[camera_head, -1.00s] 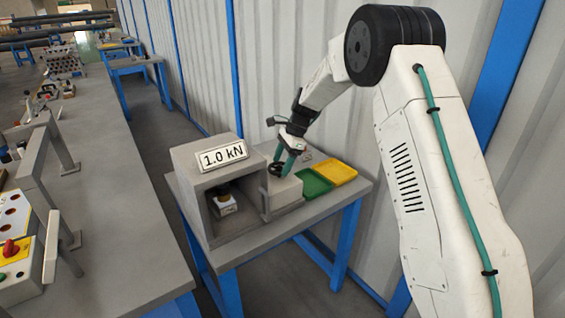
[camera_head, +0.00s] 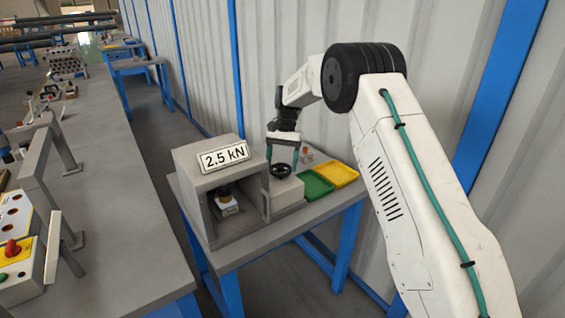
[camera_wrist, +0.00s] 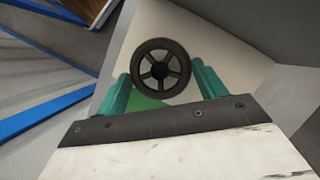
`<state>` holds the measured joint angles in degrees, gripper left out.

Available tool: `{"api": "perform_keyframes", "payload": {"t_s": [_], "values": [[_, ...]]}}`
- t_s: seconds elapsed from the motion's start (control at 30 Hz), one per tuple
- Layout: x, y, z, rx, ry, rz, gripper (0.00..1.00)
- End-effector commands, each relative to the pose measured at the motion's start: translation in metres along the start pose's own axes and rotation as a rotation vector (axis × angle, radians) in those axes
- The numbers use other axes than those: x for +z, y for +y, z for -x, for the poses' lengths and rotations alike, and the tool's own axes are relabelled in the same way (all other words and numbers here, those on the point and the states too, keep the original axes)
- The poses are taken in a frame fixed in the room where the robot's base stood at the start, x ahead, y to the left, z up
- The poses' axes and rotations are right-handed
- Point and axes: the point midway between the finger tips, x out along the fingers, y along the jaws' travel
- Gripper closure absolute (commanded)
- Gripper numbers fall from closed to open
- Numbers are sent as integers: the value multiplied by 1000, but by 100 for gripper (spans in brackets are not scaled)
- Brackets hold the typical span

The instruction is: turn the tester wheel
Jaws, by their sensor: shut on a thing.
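The black spoked tester wheel (camera_head: 281,171) sits on a pale block beside the grey tester housing (camera_head: 190,168). It also shows in the wrist view (camera_wrist: 160,70), face on. My gripper (camera_head: 282,160) is shut on the wheel, with one green finger on each side of its rim; the fingers also show in the wrist view (camera_wrist: 160,84). The sign (camera_head: 224,157) on the tester reads 2.5 kN. Inside the open housing, a dark plunger is above a small white and yellow piece (camera_head: 228,208); I cannot tell whether they touch.
A green tray (camera_head: 315,185) and a yellow tray (camera_head: 341,174) lie on the blue-legged table to the right of the wheel. A corrugated wall (camera_head: 230,60) stands close behind. A long grey bench (camera_head: 100,205) with a control box (camera_head: 15,240) is at left, across an aisle.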

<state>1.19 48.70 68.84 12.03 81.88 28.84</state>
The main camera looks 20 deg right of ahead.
Motion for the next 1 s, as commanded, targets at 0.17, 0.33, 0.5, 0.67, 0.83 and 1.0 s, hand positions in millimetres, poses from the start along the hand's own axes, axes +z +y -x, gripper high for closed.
{"api": "perform_keyframes", "payload": {"t_s": [0.17, 0.33, 0.5, 0.67, 0.83, 1.0], "values": [[0, -2, 0, 65, 1, 155, 52], [1, -4, 0, 127, 0, 304, 52], [2, -5, 0, 189, 0, 453, 52], [3, -6, -1, 248, -1, 593, 52], [4, -8, -1, 306, -1, 735, 53], [4, -8, -2, 358, -1, 857, 53]]}}
